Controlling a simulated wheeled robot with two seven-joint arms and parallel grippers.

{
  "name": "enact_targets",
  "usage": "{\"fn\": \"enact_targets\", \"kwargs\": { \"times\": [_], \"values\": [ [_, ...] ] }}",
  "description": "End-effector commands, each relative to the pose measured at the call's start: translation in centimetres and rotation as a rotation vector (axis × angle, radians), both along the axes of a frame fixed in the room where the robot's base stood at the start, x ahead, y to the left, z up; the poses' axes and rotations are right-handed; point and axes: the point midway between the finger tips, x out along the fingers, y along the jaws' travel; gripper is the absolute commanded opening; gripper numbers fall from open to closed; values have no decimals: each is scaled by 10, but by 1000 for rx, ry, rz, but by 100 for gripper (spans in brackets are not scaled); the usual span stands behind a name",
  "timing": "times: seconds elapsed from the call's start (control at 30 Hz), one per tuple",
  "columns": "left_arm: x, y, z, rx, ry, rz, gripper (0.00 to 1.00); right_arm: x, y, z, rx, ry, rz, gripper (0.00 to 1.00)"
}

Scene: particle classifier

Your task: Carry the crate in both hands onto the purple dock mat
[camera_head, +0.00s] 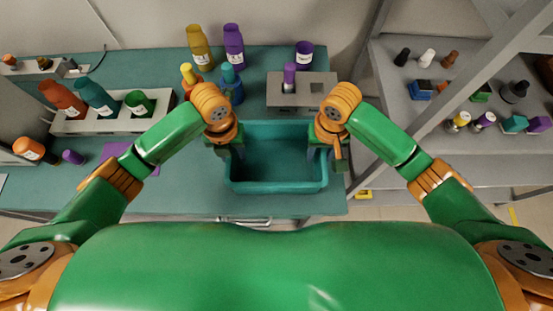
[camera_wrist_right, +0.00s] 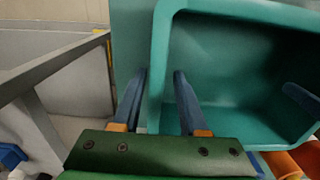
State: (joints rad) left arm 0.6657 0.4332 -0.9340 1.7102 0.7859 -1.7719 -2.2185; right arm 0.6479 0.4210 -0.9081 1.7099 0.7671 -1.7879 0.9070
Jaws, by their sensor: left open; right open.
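The teal crate (camera_head: 275,187) stands on the teal table, empty, between my two grippers; it also fills the right of the right wrist view (camera_wrist_right: 240,12). My left gripper (camera_head: 230,160) is at the crate's left wall and open. My right gripper (camera_head: 326,162) is at its right wall. In the right wrist view the right gripper's fingers (camera_wrist_right: 158,85) are apart, one on each side of the crate wall. The purple dock mat (camera_head: 118,152) lies on the table at the left, partly hidden by my left arm.
A white rack (camera_head: 90,126) with bottles and a green cup stands left. Bottles (camera_head: 233,45) and a grey block (camera_head: 300,97) with a purple peg stand behind the crate. An orange bottle (camera_head: 30,149) and purple cap (camera_head: 73,157) lie near the mat. Shelves (camera_head: 440,140) stand right.

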Motion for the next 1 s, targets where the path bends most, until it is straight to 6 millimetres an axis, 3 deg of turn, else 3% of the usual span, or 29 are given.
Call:
{"fn": "enact_targets", "kwargs": {
  "times": [0.23,0.57,0.73,1.0],
  "values": [
    [-1,0,-31,1,2,0,42,0,0,-31,-1,0,-1,42],
    [0,0,-35,0,0,-1,42,0,0,-35,-1,-3,0,42],
    [0,0,-35,0,0,-1,2,0,0,-35,0,-3,0,2],
    [0,0,-35,0,0,-1,0,0,0,-35,-1,-3,0,0]
  ]
}}
